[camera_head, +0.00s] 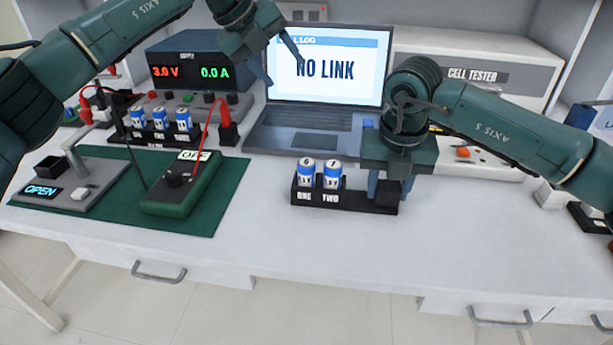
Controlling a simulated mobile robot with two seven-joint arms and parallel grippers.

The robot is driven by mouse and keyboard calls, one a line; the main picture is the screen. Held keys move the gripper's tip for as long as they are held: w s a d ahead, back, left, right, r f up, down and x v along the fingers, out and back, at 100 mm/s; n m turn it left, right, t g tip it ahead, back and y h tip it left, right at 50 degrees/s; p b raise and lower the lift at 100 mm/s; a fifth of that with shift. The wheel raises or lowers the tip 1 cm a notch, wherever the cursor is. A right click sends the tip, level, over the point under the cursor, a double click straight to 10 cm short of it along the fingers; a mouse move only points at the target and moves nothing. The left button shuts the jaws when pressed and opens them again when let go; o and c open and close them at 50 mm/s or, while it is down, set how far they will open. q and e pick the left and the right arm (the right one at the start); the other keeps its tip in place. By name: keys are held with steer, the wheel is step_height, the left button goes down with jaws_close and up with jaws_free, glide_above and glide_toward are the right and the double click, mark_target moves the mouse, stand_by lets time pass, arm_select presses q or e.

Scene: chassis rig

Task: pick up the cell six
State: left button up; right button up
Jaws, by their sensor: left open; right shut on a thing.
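The front rack (345,205), labelled TWO, stands on the bench near the middle. Two blue-and-white cells stand upright in it. The left cell's top mark looks like a 6, so it seems to be cell six (306,174); the other cell (332,176) looks marked 7. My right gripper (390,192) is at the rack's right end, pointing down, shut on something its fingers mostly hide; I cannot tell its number. My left gripper (285,73) is open and empty, high in front of the laptop screen, apart from the cells.
A rear rack (160,137) with three cells stands before the power supply (190,72). A green multimeter (182,188) lies on a green mat (228,196). The laptop (300,140) reads NO LINK. The cell tester (475,60) is behind my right arm. The bench's front is clear.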

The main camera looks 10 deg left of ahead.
arm_select(q)
steer(key=s+d+n+g+y, duration=0.2)
steer(key=s+d+g, duration=0.1)
steer(key=s+d, duration=0.25)
arm_select(e)
steer(key=shift+f, duration=0.15)
arm_select(q)
steer(key=n+g+y, duration=0.2)
steer(key=n+y, duration=0.1)
steer(key=y, duration=0.1)
glide_above(307, 162)
steer(key=f, duration=0.1)
step_height(307, 162, down, 7)
steer(key=shift+w+d+r, duration=0.1)
steer(key=shift+w+d, duration=0.05)
steer(key=f, duration=0.5)
steer(key=shift+a, duration=0.25)
steer(key=c, duration=1.1)
